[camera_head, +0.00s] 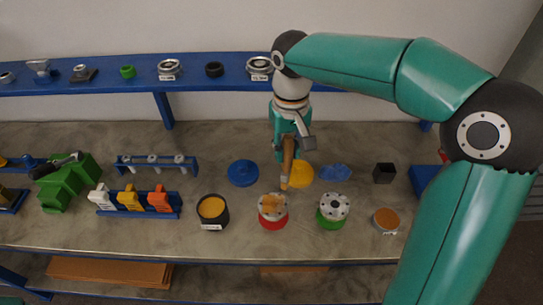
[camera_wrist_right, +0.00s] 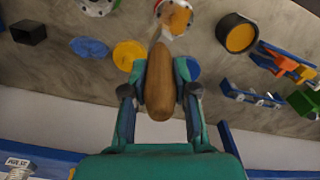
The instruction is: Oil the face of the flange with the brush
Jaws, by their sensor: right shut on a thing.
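My right gripper (camera_head: 288,150) is shut on the wooden handle of the brush (camera_head: 287,172); the handle also shows large between the fingers in the right wrist view (camera_wrist_right: 160,85). The brush points down over the red vessel (camera_head: 273,223). That vessel's grey flange face (camera_head: 265,211) carries an amber patch, also seen on the flange in the right wrist view (camera_wrist_right: 174,17). The bristles are hard to make out, so I cannot tell whether they touch the face. A black pot (camera_head: 212,222) with amber contents stands left of the red vessel. My left gripper is not in view.
A green vessel (camera_head: 332,223) with a grey flange stands close to the right. Behind are a blue disc (camera_head: 242,173), a yellow disc (camera_head: 301,174) and a black box (camera_head: 384,173). A labelled round container (camera_head: 386,220) stands farther right. A blue shelf (camera_head: 115,79) runs along the back.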

